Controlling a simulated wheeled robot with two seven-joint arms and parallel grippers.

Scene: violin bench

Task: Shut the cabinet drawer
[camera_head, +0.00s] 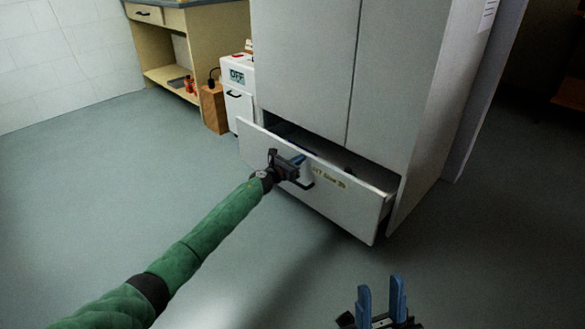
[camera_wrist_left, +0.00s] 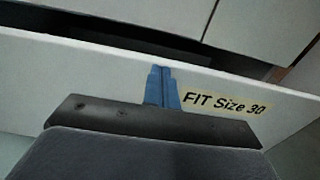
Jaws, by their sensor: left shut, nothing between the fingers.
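The cabinet drawer (camera_head: 345,205) is the low, wide drawer of a tall grey cabinet (camera_head: 305,60). It stands partly open, with a dark gap behind its white front. The front bears a label reading "FIT Size 30" (camera_wrist_left: 224,103) and a dark handle (camera_head: 301,184). My left gripper (camera_head: 298,159) is at the drawer front near the handle, its blue fingers shut and empty. In the left wrist view the closed fingers (camera_wrist_left: 160,85) lie before the front's upper part; I cannot tell whether they touch it. My right gripper (camera_head: 381,298) is open and empty, low in the head view, away from the drawer.
A wooden bench (camera_head: 190,45) stands at the back left. A white unit (camera_head: 238,100) with a display and a wooden block (camera_head: 214,108) stand beside the cabinet. The grey floor (camera_head: 90,190) in front and to the left is clear.

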